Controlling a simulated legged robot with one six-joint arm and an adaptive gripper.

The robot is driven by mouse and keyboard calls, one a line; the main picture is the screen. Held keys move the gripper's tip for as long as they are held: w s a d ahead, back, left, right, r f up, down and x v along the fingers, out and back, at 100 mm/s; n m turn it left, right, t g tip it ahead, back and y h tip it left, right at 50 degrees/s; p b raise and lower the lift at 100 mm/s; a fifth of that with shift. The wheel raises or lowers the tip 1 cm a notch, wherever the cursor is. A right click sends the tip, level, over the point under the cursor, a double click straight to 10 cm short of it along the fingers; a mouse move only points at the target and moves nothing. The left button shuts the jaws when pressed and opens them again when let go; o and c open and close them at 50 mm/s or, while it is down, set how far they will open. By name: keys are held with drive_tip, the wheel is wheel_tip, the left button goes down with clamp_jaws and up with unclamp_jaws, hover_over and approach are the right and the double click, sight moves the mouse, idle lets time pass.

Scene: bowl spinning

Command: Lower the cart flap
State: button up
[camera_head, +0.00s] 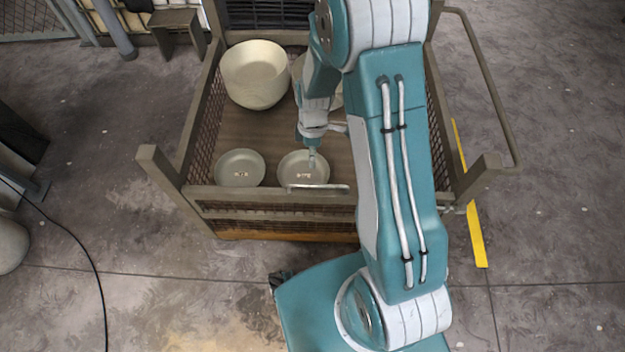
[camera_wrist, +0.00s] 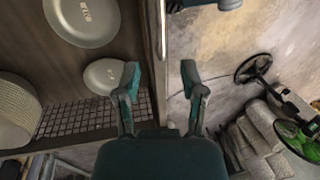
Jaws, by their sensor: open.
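The cart (camera_head: 192,125) is a brown box with mesh sides. Its front flap (camera_head: 265,211) stands upright at the near side, with a pale bar (camera_head: 320,188) along part of its top edge. In the wrist view, the flap's top edge (camera_wrist: 151,45) runs up the picture, with the pale bar (camera_wrist: 163,30) beside it. My gripper (camera_head: 312,165) hangs over the cart's near side, partly hidden by my arm. In the wrist view, my gripper (camera_wrist: 160,82) is open, with one finger on each side of the edge; I cannot tell whether they touch it.
Inside the cart are a large cream bowl (camera_head: 255,75), another bowl partly hidden by my arm, and two small bowls (camera_head: 240,168) (camera_head: 303,168) close behind the flap. A rail (camera_head: 487,80) sticks out at the right.

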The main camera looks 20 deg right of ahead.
drive_tip(key=f, duration=0.3)
drive_tip(key=s+f, duration=0.1)
drive_tip(key=f, duration=0.3)
drive_tip(key=s+f, duration=0.1)
drive_tip(key=f, duration=0.2)
drive_tip(key=shift+a+f, duration=0.25)
drive_tip(key=shift+a, duration=0.15)
clamp_jaws()
